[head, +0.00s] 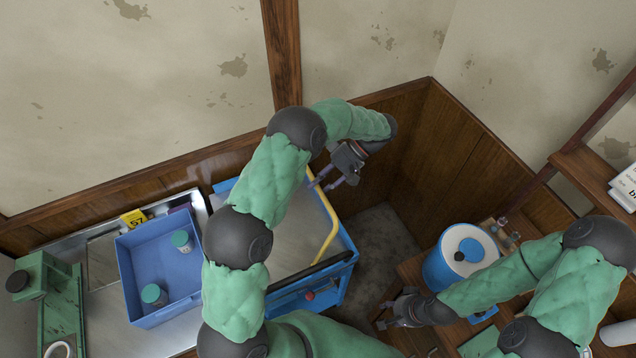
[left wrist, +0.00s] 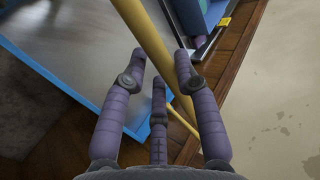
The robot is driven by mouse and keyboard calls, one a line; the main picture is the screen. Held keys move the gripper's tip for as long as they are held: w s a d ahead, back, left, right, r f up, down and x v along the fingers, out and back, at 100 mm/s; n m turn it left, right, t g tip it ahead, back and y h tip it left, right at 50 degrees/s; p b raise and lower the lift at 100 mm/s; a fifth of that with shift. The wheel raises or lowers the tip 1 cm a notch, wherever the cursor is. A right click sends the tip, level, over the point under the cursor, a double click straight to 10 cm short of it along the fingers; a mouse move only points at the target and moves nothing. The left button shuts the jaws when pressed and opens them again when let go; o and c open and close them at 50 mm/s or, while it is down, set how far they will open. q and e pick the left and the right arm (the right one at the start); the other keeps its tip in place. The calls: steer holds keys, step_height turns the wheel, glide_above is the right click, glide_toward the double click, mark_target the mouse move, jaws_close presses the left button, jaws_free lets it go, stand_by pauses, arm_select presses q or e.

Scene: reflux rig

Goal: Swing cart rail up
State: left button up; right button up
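The cart (head: 345,270) is blue with a grey metal top, in the middle of the head view. Its yellow rail (head: 328,236) runs along the right side of the top and bends near the front corner. The rail (left wrist: 152,40) also shows in the left wrist view, crossing beyond the fingertips. My left gripper (head: 333,182) is above the far end of the rail. Its purple fingers (left wrist: 160,66) are spread, with nothing held between them. My right gripper (head: 384,314) is low, right of the cart, with its fingers apart and empty.
A blue bin (head: 130,275) with two green-lidded jars stands on the metal bench at the left. A blue and white round vessel (head: 445,270) stands on the wooden table at the right. Wood-panelled walls close off the back. Bare floor (head: 380,235) lies between cart and table.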

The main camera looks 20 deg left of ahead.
arm_select(q)
steer(key=o, duration=0.3)
steer(key=shift+w+d+f, duration=0.25)
steer(key=shift+d+f, duration=0.15)
steer(key=shift+f, duration=0.3)
steer(key=shift+w+d+r, duration=0.1)
steer(key=shift+w+r, duration=0.05)
steer(key=shift+w, duration=0.1)
steer(key=shift+r, duration=0.1)
steer(key=shift+v, duration=3.7)
steer(key=shift+s+r, duration=0.1)
steer(key=shift+r, duration=0.05)
